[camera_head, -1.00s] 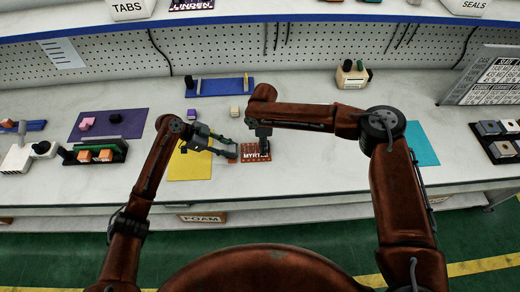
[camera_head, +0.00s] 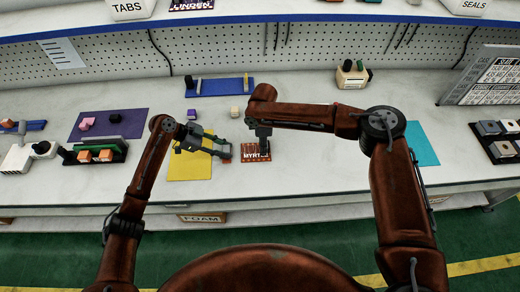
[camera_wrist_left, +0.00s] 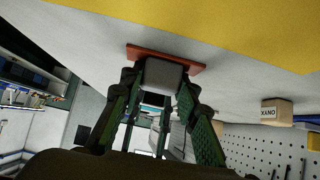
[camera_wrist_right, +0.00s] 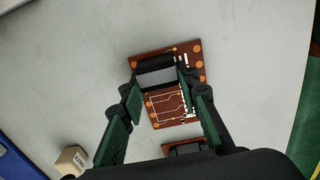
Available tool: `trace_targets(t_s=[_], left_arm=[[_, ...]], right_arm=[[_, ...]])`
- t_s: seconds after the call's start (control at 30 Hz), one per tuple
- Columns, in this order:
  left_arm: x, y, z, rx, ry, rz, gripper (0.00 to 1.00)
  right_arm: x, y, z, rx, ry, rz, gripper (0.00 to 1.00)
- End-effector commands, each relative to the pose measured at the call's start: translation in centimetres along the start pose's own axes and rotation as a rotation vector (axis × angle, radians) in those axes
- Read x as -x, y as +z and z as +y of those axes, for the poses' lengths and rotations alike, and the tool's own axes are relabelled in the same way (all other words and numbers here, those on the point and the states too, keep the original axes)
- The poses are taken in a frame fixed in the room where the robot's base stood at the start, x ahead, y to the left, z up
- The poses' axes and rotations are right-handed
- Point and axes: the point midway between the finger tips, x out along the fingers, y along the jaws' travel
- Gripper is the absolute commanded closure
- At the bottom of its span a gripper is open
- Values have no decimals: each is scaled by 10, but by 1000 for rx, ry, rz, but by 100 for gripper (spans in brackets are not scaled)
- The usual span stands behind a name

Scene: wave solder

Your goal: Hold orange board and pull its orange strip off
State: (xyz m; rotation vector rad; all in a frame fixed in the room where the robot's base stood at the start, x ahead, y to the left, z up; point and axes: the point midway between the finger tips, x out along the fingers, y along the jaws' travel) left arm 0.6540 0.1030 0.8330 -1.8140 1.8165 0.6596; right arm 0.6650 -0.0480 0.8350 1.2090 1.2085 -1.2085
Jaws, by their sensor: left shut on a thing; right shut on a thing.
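The orange-brown board (camera_head: 250,157) lies on the bench with white MYRT lettering on its front edge. My right gripper (camera_head: 263,146) is shut on the board from above; in the right wrist view its fingers clasp a dark block on the board (camera_wrist_right: 168,108). My left gripper (camera_head: 224,149) is shut on the orange strip (camera_head: 227,159), just left of the board with a narrow gap between them. The left wrist view shows the strip (camera_wrist_left: 138,53) across the fingertips, with a grey block between the fingers. The fingers partly hide the strip.
A yellow mat (camera_head: 190,172) lies under and left of my left gripper. A small cream block (camera_head: 235,112) and a blue fixture (camera_head: 220,87) stand behind. A purple mat (camera_head: 128,120) is farther left, a cyan mat (camera_head: 422,150) right.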

Motion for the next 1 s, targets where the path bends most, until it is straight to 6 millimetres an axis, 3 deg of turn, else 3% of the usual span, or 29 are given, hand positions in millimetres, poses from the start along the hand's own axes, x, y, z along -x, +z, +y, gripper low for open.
trace_targets(t_s=[0.2, 0.57, 1.0], left_arm=[[8, 14, 1, 7, 3, -8, 100], [10, 16, 2, 6, 4, -8, 100], [29, -9, 0, 0, 1, -3, 100]], right_arm=[[-3, 2, -1, -1, -5, -3, 96], [-3, 2, -1, -1, -4, -3, 96], [-3, 1, -1, -1, -4, -2, 96]])
